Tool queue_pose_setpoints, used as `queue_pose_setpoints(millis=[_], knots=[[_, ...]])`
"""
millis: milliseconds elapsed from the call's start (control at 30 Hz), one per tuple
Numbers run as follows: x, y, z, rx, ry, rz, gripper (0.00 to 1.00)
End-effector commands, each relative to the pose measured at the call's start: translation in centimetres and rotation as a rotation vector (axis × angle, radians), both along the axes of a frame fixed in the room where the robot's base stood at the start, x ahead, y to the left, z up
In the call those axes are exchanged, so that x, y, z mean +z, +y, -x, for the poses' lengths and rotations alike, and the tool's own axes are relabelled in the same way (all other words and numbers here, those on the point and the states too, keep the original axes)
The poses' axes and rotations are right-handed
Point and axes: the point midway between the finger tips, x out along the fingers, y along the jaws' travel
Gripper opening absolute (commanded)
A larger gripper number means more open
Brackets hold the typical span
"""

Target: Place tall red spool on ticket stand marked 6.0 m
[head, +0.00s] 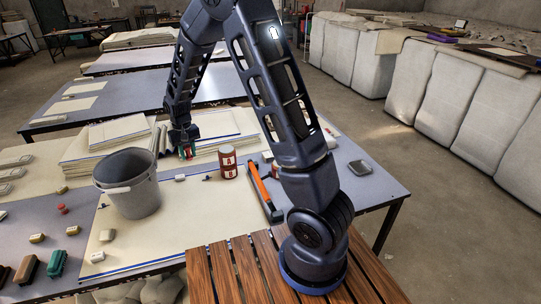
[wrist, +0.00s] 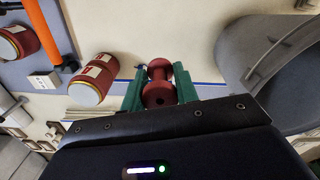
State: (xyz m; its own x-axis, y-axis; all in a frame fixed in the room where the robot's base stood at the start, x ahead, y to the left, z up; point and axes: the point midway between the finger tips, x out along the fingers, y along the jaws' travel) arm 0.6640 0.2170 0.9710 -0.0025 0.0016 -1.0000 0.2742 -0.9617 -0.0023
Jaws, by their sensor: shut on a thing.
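My gripper (wrist: 158,74) has green fingers, shut on a red spool (wrist: 158,95) with its round flange towards the wrist camera. In the head view my gripper (head: 186,151) hangs above the cloth table, between the grey bucket and the red cans; a little red shows between its fingers. The spool's lower end is hard to see, so I cannot tell how high it is held. Small pale stands or blocks lie on the table, one beneath and left of my gripper (head: 180,178), others at the front left (head: 107,235).
A grey bucket (head: 138,196) stands close left of my gripper. Red labelled cans (head: 228,163) and an orange-and-black tool (head: 262,190) are to the right. Folded cloth stacks (head: 118,132) lie behind. A small red item (head: 63,208) sits far left. Bare cloth lies in front.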

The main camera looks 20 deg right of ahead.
Motion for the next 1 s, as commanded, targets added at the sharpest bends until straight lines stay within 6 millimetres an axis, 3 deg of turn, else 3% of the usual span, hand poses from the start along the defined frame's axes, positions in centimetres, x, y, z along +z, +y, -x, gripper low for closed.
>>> queue_pose_setpoints(millis=[33,200,500,767,1000], knots=[[0.0,-1.6,-1.8,-0.04,0.0,0.0,0.08],[0.3,-6.5,-6.7,-0.159,-0.001,0.0,0.08],[0.6,-17.0,-13.8,-0.373,-0.002,0.001,0.08],[-0.7,-26.7,-17.4,-0.605,0.0,0.004,0.08],[-4.4,-34.7,-18.1,-0.899,0.001,0.007,0.08]])
